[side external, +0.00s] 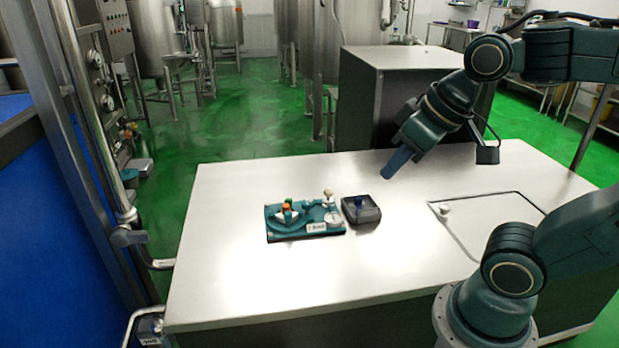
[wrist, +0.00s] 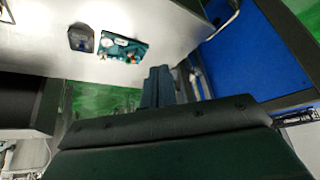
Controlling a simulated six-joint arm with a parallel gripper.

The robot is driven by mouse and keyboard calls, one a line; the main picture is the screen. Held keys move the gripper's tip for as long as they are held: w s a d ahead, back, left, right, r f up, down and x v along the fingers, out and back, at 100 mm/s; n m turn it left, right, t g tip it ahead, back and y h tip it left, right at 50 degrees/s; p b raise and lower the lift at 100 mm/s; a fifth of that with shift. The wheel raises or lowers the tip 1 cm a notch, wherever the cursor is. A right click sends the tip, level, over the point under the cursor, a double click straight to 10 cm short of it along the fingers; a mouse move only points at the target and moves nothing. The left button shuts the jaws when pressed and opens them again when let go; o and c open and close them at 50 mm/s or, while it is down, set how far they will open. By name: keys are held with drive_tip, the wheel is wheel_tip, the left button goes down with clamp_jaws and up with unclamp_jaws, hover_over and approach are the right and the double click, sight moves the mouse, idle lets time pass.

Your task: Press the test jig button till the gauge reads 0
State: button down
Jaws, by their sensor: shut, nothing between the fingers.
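A teal test jig (side external: 280,232) lies on the steel table, with a small white round gauge (side external: 333,220) at its right front corner. Its reading is too small to make out. An orange and green part (side external: 288,205) and a pale knob (side external: 328,194) stand on the jig; I cannot tell which part is the button. The jig also shows in the wrist view (wrist: 134,49). My gripper (side external: 386,174) is shut and empty, tilted down in the air, to the right of and behind the jig, apart from it. Its blue fingers also show in the wrist view (wrist: 160,72).
A dark box with a blue top part (side external: 361,209) stands just right of the jig, between it and my gripper's side. A hatch panel with a pale knob (side external: 444,209) is set in the table (side external: 220,285) at right. The table's front left is clear.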

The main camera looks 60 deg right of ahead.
drive_tip(key=w+d+f+m, duration=0.2)
drive_tip(key=w+d, duration=0.2)
drive_tip(key=w, duration=0.5)
drive_tip(key=w+d+f+m+t, duration=0.1)
drive_tip(key=w+d, duration=0.3)
drive_tip(key=w, duration=0.5)
drive_tip(key=w+d+f+m, duration=0.2)
drive_tip(key=w+d, duration=0.2)
drive_tip(key=w, duration=0.5)
drive_tip(key=w+d+f+m, duration=0.1)
drive_tip(key=w+d+f, duration=0.2)
drive_tip(key=d+f, duration=0.3)
drive_tip(key=w+d+f+m+t, duration=0.1)
drive_tip(key=w+d+f+m, duration=0.1)
drive_tip(key=w+d+f, duration=0.2)
drive_tip(key=w+d+f+m+t+h, duration=0.1)
drive_tip(key=w+d+f, duration=0.3)
drive_tip(key=d+f, duration=0.5)
wheel_tip(320, 180, down, 4)
drive_tip(key=shift+d+f+m, duration=0.2)
drive_tip(key=shift+d+m, duration=0.2)
drive_tip(key=shift+m, duration=0.3)
drive_tip(key=shift+f, duration=0.15)
drive_tip(key=shift+f, duration=4.25)
